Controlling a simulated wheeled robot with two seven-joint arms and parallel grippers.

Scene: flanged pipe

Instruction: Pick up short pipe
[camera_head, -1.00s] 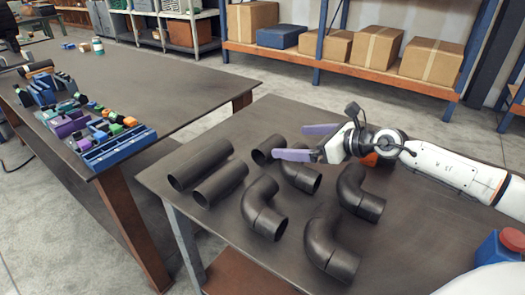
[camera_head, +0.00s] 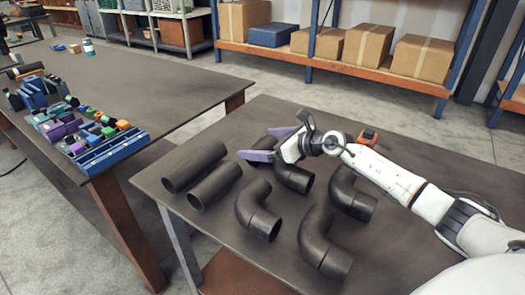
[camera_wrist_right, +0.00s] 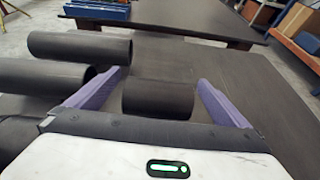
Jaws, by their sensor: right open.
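The short black pipe (camera_head: 264,143) lies on the near table and is partly hidden by my right gripper in the head view. My right gripper (camera_head: 256,144) is open, with one purple finger on each side of the short pipe. In the right wrist view, the short pipe (camera_wrist_right: 158,100) lies between the two open fingers (camera_wrist_right: 161,80). My left gripper is not in view.
Two longer pipes (camera_head: 194,165) lie left of the gripper. Several elbow pipes (camera_head: 258,212) lie in front and to the right. Another table (camera_head: 165,90) with colored parts (camera_head: 80,125) stands at left.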

